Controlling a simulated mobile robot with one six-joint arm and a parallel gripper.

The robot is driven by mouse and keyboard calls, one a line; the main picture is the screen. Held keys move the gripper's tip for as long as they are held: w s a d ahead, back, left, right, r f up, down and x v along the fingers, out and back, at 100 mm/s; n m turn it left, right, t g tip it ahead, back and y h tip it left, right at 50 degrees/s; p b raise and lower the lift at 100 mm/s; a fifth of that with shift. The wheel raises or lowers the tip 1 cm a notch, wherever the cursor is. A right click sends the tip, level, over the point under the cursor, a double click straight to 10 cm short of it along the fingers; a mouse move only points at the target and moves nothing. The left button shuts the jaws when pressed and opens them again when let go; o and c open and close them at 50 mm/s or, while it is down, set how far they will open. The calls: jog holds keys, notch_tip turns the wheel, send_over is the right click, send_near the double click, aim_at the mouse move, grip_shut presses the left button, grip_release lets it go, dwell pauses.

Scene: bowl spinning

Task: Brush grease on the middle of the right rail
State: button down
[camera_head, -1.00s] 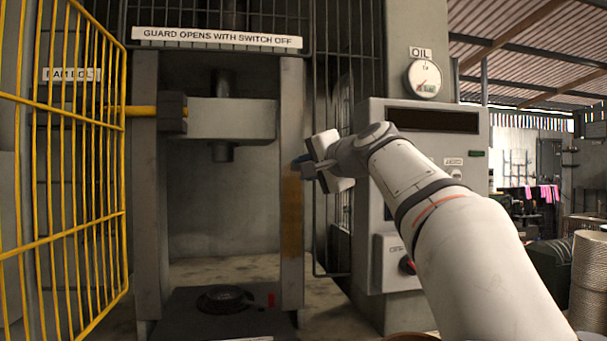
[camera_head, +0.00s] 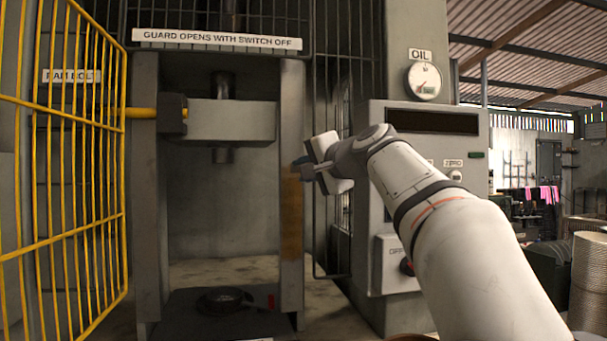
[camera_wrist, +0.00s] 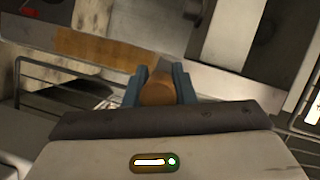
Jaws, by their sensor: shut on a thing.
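The right rail (camera_head: 292,95) is the grey upright on the right of the press frame. A brown, grease-like patch (camera_head: 291,220) covers its front face around and below mid-height; this patch also shows in the wrist view (camera_wrist: 105,48). My gripper (camera_head: 303,168) is at the rail, level with the top of the patch. In the wrist view its blue fingers (camera_wrist: 157,84) are shut on a rounded brown-orange thing, which looks like the brush handle (camera_wrist: 157,91). The bristles are hidden, so I cannot tell whether they touch the rail.
The yellow guard (camera_head: 75,170) stands open at the left. The ram block (camera_head: 232,120) hangs between the rails above a dark base with a round dish (camera_head: 224,301). A control cabinet (camera_head: 430,155) stands close to the right, behind my arm. A dark mesh panel stands beside the right rail.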

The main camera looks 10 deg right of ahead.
jog(key=shift+w+p, duration=1.3)
jog(key=shift+w, duration=1.8)
jog(key=shift+w+p, duration=0.5)
jog(key=shift+w, duration=0.45)
jog(key=shift+f, duration=0.1)
jog(key=shift+r, duration=0.2)
jog(key=shift+f, duration=0.1)
